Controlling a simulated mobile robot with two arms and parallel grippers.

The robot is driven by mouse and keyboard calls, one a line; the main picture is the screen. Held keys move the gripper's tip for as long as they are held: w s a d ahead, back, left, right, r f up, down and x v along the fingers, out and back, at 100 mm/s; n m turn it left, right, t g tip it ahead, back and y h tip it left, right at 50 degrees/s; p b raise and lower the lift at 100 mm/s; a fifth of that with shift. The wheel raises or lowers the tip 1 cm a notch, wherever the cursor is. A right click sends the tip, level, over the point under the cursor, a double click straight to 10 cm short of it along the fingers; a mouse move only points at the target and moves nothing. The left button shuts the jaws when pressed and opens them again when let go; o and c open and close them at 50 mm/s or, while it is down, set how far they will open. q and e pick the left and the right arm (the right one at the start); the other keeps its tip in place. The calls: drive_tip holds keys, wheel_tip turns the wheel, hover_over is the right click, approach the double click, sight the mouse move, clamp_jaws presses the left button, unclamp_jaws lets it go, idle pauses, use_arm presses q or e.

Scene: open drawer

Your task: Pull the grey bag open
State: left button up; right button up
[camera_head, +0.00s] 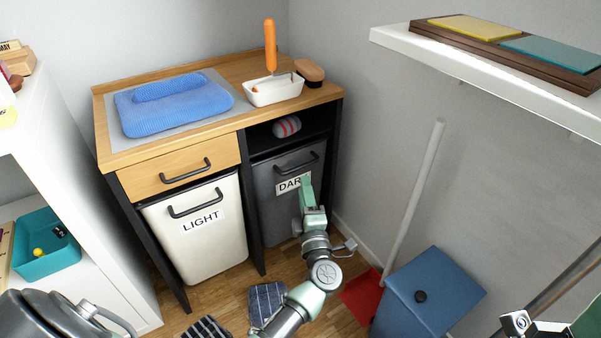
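The grey bag (268,185) is a dark grey laundry bin marked "DARK" in the right half of the wooden cabinet, with a black bar handle (298,163) near its top. It looks closed, its front in line with the cabinet. My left gripper (305,187), with pale green fingers, is in front of the bag below the handle and covers the end of the label. Its fingers overlap in this view, so I cannot tell whether they are open or touching the bag. Only part of my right gripper (588,322) shows at the lower right corner; its fingertips are unclear.
A white "LIGHT" bag (195,245) stands left of the grey one, under a wooden drawer (180,171). A blue bin (425,290) and a red dustpan (361,296) are on the floor at right. A white shelf (480,70) juts out at upper right.

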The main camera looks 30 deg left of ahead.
sight(300, 166)
use_arm(q)
drive_tip(key=b+x, duration=0.2)
drive_tip(key=x, duration=0.5)
drive_tip(key=shift+w+a+r, duration=0.15)
drive_tip(key=shift+w+a, duration=0.1)
clamp_jaws()
idle(1.2)
